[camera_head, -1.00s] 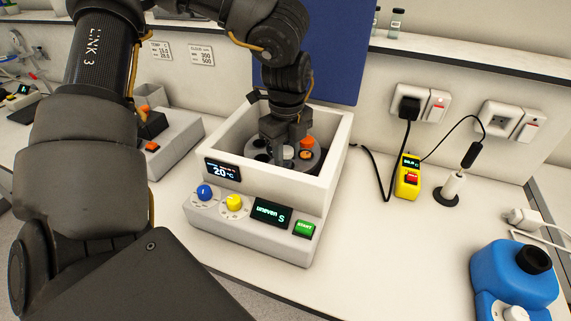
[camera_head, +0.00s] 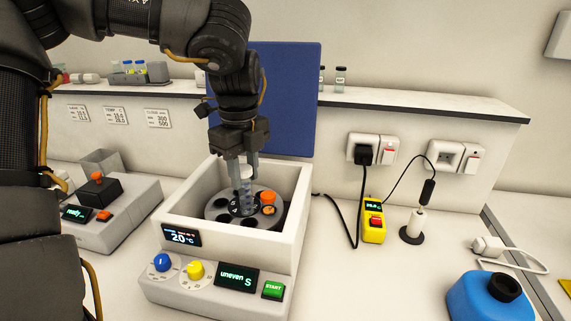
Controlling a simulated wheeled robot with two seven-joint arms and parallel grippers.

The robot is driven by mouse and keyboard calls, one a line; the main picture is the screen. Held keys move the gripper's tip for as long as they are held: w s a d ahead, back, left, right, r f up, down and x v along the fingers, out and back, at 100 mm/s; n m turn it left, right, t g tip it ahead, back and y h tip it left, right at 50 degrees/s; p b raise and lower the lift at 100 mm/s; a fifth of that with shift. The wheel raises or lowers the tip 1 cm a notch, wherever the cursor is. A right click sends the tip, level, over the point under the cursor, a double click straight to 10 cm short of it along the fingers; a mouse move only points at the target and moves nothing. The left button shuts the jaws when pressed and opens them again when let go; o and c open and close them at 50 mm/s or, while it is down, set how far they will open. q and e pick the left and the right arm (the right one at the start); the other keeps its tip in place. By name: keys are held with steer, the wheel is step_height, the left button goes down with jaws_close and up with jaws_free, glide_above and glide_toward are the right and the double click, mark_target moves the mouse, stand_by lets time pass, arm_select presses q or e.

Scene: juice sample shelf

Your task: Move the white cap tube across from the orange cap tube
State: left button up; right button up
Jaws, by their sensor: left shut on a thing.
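My left gripper (camera_head: 244,181) is shut on the white cap tube (camera_head: 246,196), with the white cap between its fingers. The tube hangs upright over the rotor (camera_head: 232,217) inside the white centrifuge (camera_head: 294,215). I cannot tell whether its lower tip is clear of the rotor. The orange cap tube (camera_head: 268,197) sits in the rotor just right of the held tube. Dark empty holes show around the rotor. My right gripper is out of view.
The blue centrifuge lid (camera_head: 290,100) stands open behind. The front panel reads "uneven" (camera_head: 236,277) beside a green START button (camera_head: 273,290). The centrifuge walls surround the rotor. A yellow meter (camera_head: 373,220) and a blue bottle (camera_head: 488,299) stand to the right.

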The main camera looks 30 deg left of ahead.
mark_target(247, 197)
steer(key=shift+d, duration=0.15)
